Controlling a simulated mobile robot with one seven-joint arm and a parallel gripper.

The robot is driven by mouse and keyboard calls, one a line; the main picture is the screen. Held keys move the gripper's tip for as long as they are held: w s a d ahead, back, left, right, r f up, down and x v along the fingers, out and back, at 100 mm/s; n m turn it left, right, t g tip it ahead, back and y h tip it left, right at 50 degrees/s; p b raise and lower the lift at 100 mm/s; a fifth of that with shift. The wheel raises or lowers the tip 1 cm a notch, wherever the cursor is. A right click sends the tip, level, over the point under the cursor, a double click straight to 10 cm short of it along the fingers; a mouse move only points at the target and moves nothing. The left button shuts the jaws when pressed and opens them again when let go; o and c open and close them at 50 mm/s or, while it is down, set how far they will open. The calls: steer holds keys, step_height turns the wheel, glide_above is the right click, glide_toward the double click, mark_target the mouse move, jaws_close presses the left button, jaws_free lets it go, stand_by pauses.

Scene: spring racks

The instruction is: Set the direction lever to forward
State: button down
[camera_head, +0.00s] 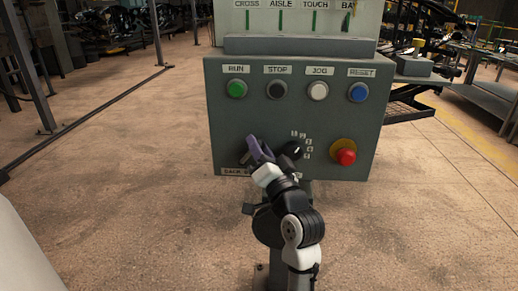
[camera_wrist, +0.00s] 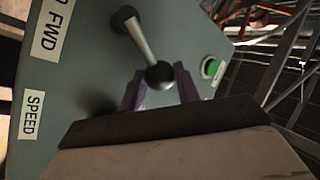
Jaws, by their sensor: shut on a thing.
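The direction lever (camera_wrist: 143,45), a metal rod with a dark ball knob, stands out from the grey control panel in the wrist view. Its knob sits between the two purple fingers of my gripper (camera_wrist: 160,90), which is shut on it. A label ending in "FWD" (camera_wrist: 46,28) shows at the upper left. In the head view my gripper (camera_head: 260,150) is at the panel's lower left, above the "BACK" label (camera_head: 237,171). There my fingers hide most of the lever, and I cannot tell its exact setting.
The panel (camera_head: 225,125) carries a green RUN button (camera_head: 236,89), black STOP (camera_head: 275,89), white JOG (camera_head: 317,91) and blue RESET (camera_head: 358,92). A numbered dial (camera_head: 292,150) is close to my gripper's right. A red emergency button (camera_head: 346,157) is farther right. The floor at left is open.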

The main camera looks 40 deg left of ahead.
steer(key=c, duration=1.3)
jaws_free()
steer(key=shift+d, duration=0.1)
steer(key=p+v, duration=0.1)
steer(key=v, duration=1.2)
steer(key=shift+d+p, duration=0.3)
steer(key=shift+p, duration=0.1)
steer(key=shift+s+f, duration=0.15)
steer(key=shift+f, duration=0.05)
